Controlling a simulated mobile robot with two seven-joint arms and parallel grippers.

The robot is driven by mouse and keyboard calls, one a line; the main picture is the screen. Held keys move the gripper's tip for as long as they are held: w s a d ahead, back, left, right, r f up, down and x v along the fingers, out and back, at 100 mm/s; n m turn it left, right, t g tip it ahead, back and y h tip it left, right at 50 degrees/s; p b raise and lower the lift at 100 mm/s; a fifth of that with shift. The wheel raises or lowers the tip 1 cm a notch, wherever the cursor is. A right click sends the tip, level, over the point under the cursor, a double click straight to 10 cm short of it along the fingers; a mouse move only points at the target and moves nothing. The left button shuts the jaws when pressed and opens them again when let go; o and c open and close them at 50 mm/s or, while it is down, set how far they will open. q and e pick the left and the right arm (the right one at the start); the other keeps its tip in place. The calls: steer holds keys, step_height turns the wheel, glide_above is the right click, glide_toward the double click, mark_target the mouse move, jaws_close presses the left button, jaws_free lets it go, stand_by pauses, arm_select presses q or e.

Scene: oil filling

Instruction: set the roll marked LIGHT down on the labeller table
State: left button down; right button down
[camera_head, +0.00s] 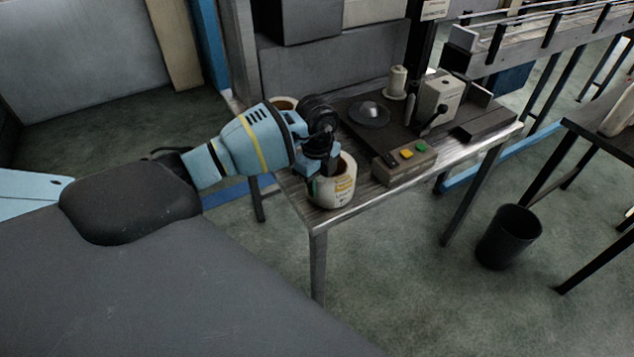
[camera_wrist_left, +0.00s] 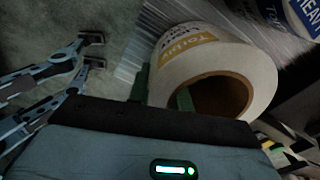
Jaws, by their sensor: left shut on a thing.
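The roll marked LIGHT (camera_head: 343,187) is a white roll with a yellow label at the near left corner of the labeller table (camera_head: 345,213). My left gripper (camera_head: 322,168) is shut on its wall. In the left wrist view the roll (camera_wrist_left: 215,55) shows its brown core and upside-down lettering, with one finger inside the core and one outside. It is upright and at or just above the tabletop; I cannot tell whether it touches. A gripper that looks like my right one (camera_wrist_left: 94,50) is open and empty at the left of the wrist view.
A second roll (camera_head: 283,103), marked HEAVY in the wrist view (camera_wrist_left: 303,14), stands behind my left gripper. A button box (camera_head: 404,164) is close to the right of the LIGHT roll. The labeller's dark disc (camera_head: 369,114) is farther back. A black bin (camera_head: 508,237) stands on the floor.

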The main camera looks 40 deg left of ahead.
arm_select(q)
steer(key=c, duration=1.3)
jaws_free()
steer(key=shift+f, duration=0.15)
step_height(320, 180, up, 12)
steer(key=shift+r+p, duration=0.2)
steer(key=shift+p, duration=0.15)
